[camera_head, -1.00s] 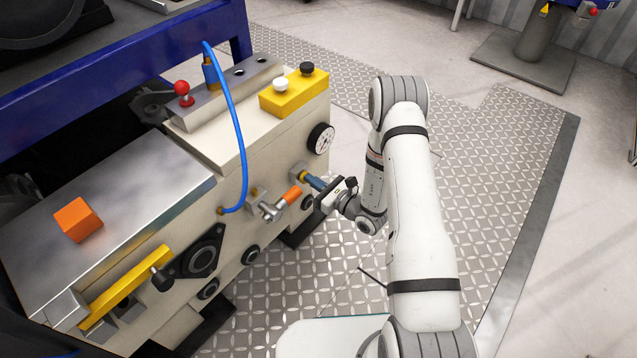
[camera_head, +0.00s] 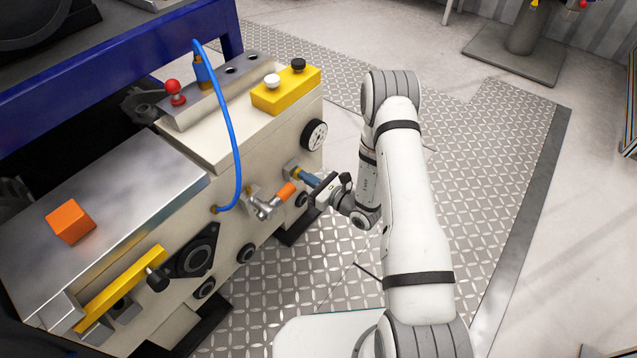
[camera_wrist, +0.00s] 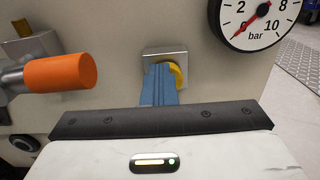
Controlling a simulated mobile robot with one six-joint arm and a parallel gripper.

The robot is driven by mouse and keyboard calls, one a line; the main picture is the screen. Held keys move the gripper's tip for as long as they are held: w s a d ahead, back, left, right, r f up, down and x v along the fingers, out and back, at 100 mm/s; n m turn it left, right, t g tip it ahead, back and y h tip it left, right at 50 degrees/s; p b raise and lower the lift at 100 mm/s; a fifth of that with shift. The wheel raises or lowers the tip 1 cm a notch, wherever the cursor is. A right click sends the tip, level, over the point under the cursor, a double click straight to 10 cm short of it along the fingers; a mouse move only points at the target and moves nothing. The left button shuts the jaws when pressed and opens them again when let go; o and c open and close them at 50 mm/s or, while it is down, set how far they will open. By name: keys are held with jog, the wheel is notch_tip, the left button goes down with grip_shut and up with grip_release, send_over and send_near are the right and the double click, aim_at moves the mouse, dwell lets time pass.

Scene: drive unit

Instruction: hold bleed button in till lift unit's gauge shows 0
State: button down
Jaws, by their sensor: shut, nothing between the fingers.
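The lift unit (camera_head: 215,200) is the cream box. Its round white gauge (camera_head: 314,135) is also at the top right of the wrist view (camera_wrist: 264,12), where its red needle points down-left, at or very near 0 bar. The bleed button sits at a square metal plate with a yellow ring (camera_wrist: 178,72); my fingertips hide the button itself. My gripper (camera_wrist: 160,70) has blue fingers, shut together and empty, with their tips at the yellow ring. In the head view my gripper (camera_head: 300,176) also meets the unit there. I cannot tell how deep the button is pressed.
An orange-handled valve (camera_wrist: 60,72) is close to the left of my fingers. A blue hose (camera_head: 232,130) arches over the unit. A yellow block with white and black knobs (camera_head: 286,92) and an orange cube (camera_head: 70,221) are on top. Tread-plate floor (camera_head: 490,170) is open to the right.

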jog(key=p+v, duration=0.3)
jog(key=v, duration=1.1)
jog(key=s+a+r+n+g+p, duration=0.3)
jog(key=r+n+g+p, duration=0.15)
jog(key=r, duration=0.65)
jog(key=s+a+r+n+g+p, duration=0.2)
jog(key=s+r+n+g+p, duration=0.3)
jog(key=r, duration=0.7)
jog(key=s+a+r+n+g+p, duration=0.25)
jog(key=r+n+g+p, duration=0.35)
jog(key=r, duration=0.5)
jog(key=s+d+r+n+t+h+p, duration=0.2)
jog(key=d+r+n+h+p, duration=0.1)
jog(key=r, duration=0.6)
jog(key=s+d+r+n+t+h+p, duration=0.2)
jog(key=s+d+r+n+h+p, duration=0.1)
jog(key=r, duration=0.5)
jog(key=s+d+r+n+t+h+p, duration=0.2)
jog(key=s+d+r+n+h+p, duration=0.1)
jog(key=r, duration=0.6)
jog(key=d+n+h+p, duration=0.1)
jog(key=n+h+p, duration=0.1)
jog(key=h+p, duration=0.1)
jog(key=shift+s+d+r+h, duration=0.25)
jog(key=shift+d+r+h, duration=0.1)
jog(key=shift+h, duration=0.25)
